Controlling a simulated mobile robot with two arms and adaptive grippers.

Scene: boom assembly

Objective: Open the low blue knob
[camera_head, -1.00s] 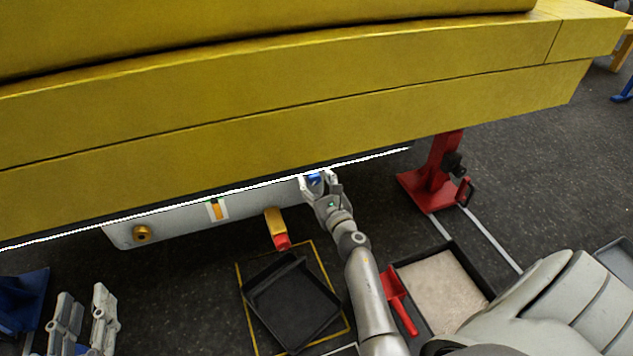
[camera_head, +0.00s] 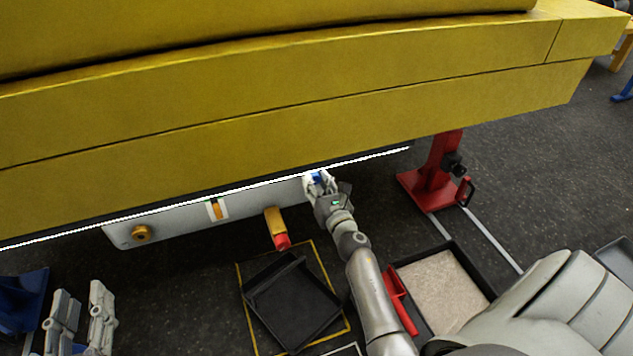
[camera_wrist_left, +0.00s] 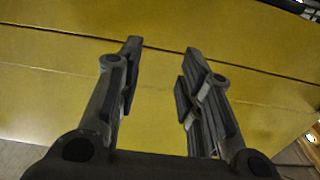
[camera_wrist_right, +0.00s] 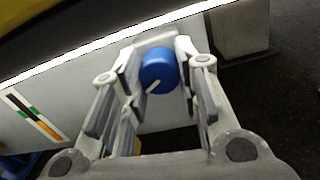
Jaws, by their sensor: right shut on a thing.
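The low blue knob (camera_wrist_right: 159,70) is on the light panel under the yellow boom. It is round, with a white pointer line aimed at the lower left in the right wrist view. It also shows in the head view (camera_head: 316,177), partly hidden by my fingers. My right gripper (camera_head: 318,182) is shut on the knob, with a finger on each side in the right wrist view (camera_wrist_right: 157,75). My left gripper (camera_head: 82,312) is open and empty at the lower left of the head view. In the left wrist view its fingers (camera_wrist_left: 158,75) are apart in front of the yellow boom.
The yellow boom (camera_head: 300,110) spans the space above the panel (camera_head: 180,221). The panel carries a brass fitting (camera_head: 141,233), a striped gauge (camera_head: 217,209) and a yellow handle with red tip (camera_head: 274,222). A black tray (camera_head: 292,306) lies below. A red stand (camera_head: 438,170) is at the right.

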